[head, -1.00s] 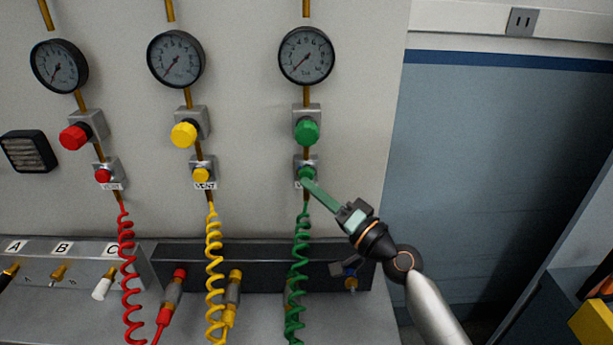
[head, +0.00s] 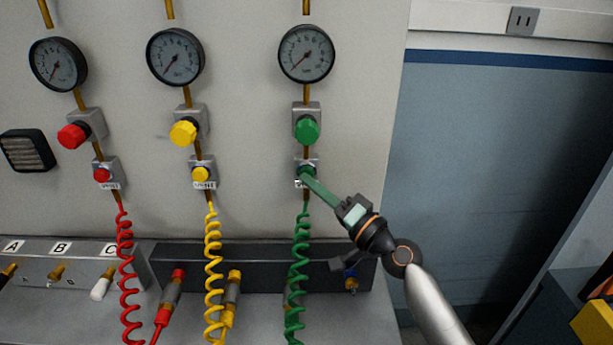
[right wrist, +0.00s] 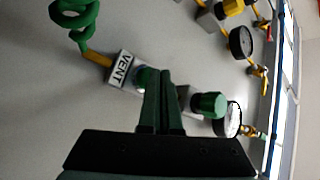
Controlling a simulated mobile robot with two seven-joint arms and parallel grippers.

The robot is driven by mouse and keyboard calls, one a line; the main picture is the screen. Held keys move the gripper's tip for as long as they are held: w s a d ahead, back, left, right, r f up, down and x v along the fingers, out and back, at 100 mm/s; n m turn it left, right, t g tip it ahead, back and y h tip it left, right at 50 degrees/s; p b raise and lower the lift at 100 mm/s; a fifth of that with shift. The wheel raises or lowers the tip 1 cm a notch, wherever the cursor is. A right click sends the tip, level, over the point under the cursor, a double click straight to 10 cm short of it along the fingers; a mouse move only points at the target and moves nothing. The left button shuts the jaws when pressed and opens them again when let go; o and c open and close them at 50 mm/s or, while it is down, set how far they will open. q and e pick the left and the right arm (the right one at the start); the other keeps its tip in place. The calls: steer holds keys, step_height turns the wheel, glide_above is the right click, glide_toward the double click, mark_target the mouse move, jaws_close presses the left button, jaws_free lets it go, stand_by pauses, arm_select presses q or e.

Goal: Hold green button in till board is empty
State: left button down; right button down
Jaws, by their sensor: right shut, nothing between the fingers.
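The green vent button (head: 306,170) sits on a small metal block below the larger green knob (head: 307,131) on the white board (head: 250,110). My right gripper (head: 306,174) is shut and empty, its fingertips at the green button and partly covering it. In the right wrist view the shut fingers (right wrist: 163,75) reach to the green button (right wrist: 143,78) beside the VENT label (right wrist: 121,70). How far the button is pressed in is hard to tell. The gauge (head: 306,54) above the green knob has its needle pointing to the lower left. My left gripper is not in view.
Red (head: 101,175) and yellow (head: 201,174) vent buttons sit to the left, with their own gauges. Red (head: 127,260), yellow (head: 213,260) and green (head: 299,250) coiled hoses hang below. A blue wall panel (head: 490,170) stands right of the board.

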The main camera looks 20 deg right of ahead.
steer(key=shift+w+d, duration=0.15)
steer(key=shift+w, duration=0.2)
stand_by(0.3)
stand_by(0.4)
steer(key=shift+s+a, duration=0.25)
steer(key=shift+s, duration=0.65)
steer(key=s, duration=0.2)
steer(key=s+a+p, duration=0.1)
steer(key=s, duration=0.1)
steer(key=shift+s+a, duration=0.2)
steer(key=shift+s, duration=0.2)
